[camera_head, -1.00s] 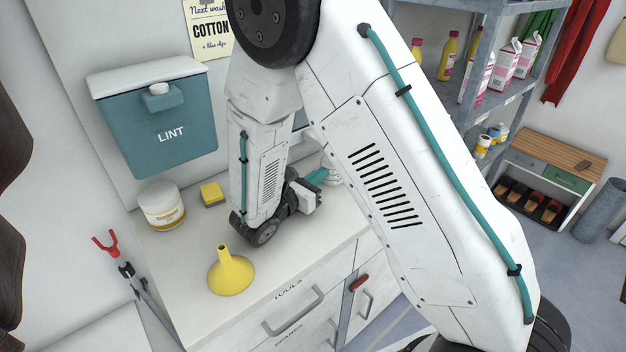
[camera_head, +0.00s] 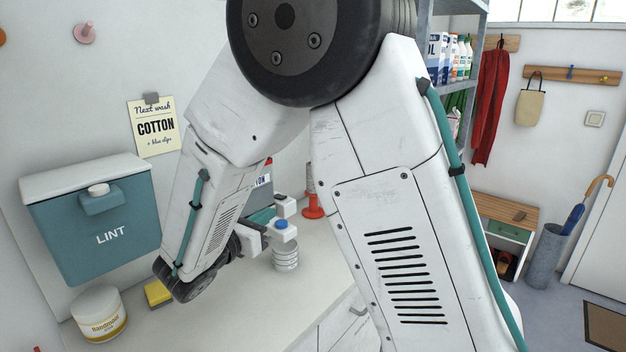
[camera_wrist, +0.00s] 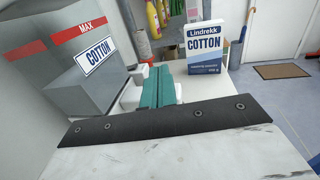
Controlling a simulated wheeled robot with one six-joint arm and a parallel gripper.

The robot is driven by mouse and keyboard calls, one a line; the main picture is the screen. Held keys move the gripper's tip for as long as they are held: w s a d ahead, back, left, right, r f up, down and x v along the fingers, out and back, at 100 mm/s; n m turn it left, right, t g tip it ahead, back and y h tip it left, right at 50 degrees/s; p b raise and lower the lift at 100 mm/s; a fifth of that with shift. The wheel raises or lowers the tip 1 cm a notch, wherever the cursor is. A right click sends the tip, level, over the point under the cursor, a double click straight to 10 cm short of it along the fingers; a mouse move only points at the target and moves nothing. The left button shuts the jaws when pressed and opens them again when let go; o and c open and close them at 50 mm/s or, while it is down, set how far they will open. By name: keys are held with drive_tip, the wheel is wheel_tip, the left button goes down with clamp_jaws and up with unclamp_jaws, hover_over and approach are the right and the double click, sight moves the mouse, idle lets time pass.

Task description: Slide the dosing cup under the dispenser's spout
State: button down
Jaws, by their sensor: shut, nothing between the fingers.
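My gripper (camera_head: 262,216) is over the back of the counter in the head view, with its teal fingers shut and empty. The fingers also show in the wrist view (camera_wrist: 157,86), closed together. A grey dispenser (camera_wrist: 62,75) marked MAX and COTTON stands left of the fingers in the wrist view. In the head view only a small part of a COTTON label (camera_head: 264,180) shows behind my arm. The spout is not clearly visible.
A Lindrekk COTTON box (camera_wrist: 205,50) stands ahead and right of the fingers. An orange-red stand (camera_head: 313,203) is at the counter's back. A teal LINT bin (camera_head: 110,235), a white tub (camera_head: 98,313) and a yellow sponge (camera_head: 158,292) are left. The front counter (camera_head: 215,315) is clear.

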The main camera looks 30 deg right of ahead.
drive_tip(key=r+x, duration=0.1)
drive_tip(key=x, duration=2)
drive_tip(key=shift+r, duration=0.25)
